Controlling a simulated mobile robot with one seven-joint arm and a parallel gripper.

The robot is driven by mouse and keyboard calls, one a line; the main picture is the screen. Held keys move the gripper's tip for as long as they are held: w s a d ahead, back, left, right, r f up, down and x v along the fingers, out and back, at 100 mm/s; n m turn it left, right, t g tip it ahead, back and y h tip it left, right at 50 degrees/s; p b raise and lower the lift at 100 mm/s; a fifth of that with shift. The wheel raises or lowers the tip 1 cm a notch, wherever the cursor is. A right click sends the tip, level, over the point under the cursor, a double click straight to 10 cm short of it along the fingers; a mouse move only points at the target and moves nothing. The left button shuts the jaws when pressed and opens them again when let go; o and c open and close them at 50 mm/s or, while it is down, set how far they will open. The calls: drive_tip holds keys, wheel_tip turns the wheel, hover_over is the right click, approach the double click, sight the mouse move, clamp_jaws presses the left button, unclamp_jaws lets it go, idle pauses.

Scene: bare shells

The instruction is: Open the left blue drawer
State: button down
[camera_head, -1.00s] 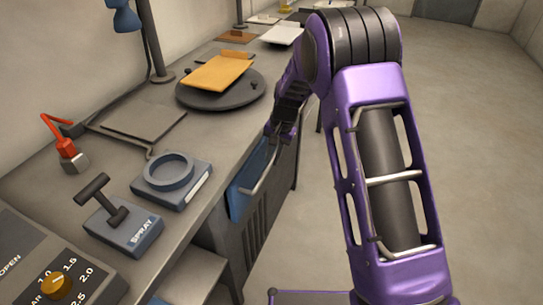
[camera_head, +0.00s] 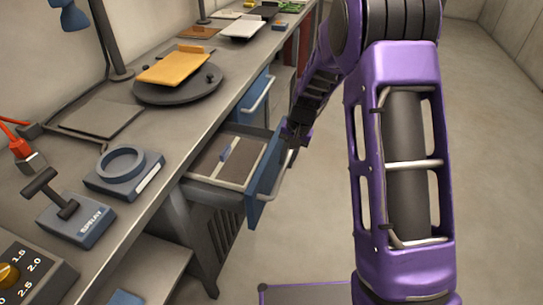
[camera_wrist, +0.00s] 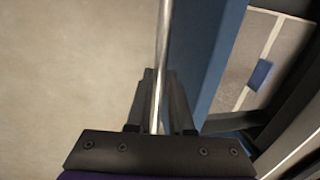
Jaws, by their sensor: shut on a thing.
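The left blue drawer (camera_head: 263,180) is pulled out from under the workbench, and its inside shows. A small blue item (camera_head: 229,149) lies in it, also visible in the wrist view (camera_wrist: 260,73). A metal bar handle (camera_head: 277,176) runs along the drawer's front; in the wrist view the handle (camera_wrist: 163,40) passes between my fingers. My gripper (camera_head: 291,140) is at the far end of this handle, shut on it, as the wrist view also shows (camera_wrist: 157,105).
A second blue drawer (camera_head: 257,93) farther along is closed. The floor (camera_head: 300,240) right of the drawer is clear.

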drive_tip(key=s+d, duration=0.2)
drive_tip(key=d, duration=0.5)
drive_tip(key=shift+s+d, duration=0.25)
drive_tip(key=shift+s, duration=0.1)
drive_tip(key=c, duration=0.8)
unclamp_jaws()
drive_tip(key=s+d+r+p, duration=0.1)
drive_tip(key=d+r+p, duration=0.1)
drive_tip(key=r, duration=1.5)
drive_tip(key=shift+d, duration=0.55)
drive_tip(key=shift+r, duration=0.1)
